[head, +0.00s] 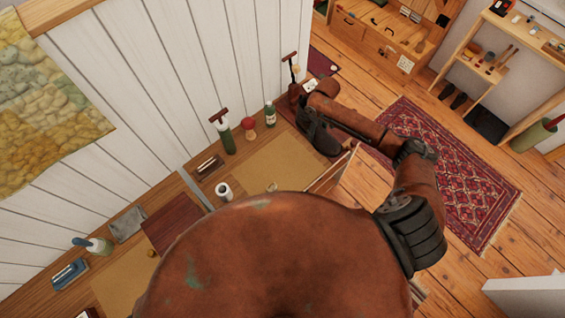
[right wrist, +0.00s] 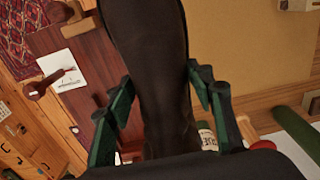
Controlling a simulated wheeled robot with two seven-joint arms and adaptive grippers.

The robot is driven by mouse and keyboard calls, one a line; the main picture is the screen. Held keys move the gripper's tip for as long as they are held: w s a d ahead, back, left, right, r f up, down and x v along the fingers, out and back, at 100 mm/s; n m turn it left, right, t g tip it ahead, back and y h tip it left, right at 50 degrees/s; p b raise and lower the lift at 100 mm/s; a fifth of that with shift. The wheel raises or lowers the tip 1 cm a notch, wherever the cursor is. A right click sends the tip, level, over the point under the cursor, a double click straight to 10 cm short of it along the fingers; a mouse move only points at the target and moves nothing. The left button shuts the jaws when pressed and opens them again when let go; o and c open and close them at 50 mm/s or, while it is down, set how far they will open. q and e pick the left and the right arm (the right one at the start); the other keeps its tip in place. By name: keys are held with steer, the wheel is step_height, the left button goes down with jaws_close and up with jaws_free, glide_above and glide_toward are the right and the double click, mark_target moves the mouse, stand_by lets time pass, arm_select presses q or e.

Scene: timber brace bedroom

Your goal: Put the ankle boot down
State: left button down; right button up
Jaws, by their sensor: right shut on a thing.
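The dark ankle boot (head: 319,134) is at the right end of the long wooden bench in the head view. My right gripper (head: 306,106) is at its top, with the arm reaching in from the right. In the right wrist view the dark boot (right wrist: 152,45) fills the middle, between the green fingers of my right gripper (right wrist: 160,95), which is shut on it. Whether the sole touches the bench top is hidden. My left gripper is out of view.
A green bottle (head: 225,136), a red-capped jar (head: 249,129) and a small labelled bottle (head: 270,115) stand left of the boot by the wall. A patterned rug (head: 465,185) covers the floor at right.

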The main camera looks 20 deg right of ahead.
steer(key=a+f+p, duration=0.1)
steer(key=a+f, duration=0.2)
steer(key=a, duration=0.1)
steer(key=a+f+p, duration=0.1)
steer(key=a+f, duration=0.2)
steer(key=a, duration=0.1)
steer(key=a+f+p, duration=0.1)
steer(key=a+f, duration=0.2)
steer(key=a, duration=0.1)
steer(key=shift+s+a, duration=0.25)
steer(key=shift+a, duration=0.15)
steer(key=shift+a+f, duration=0.15)
steer(key=shift+f, duration=1.55)
steer(key=o, duration=1.7)
steer(key=shift+c, duration=0.2)
steer(key=shift+s, duration=0.1)
step_height(320, 180, up, 12)
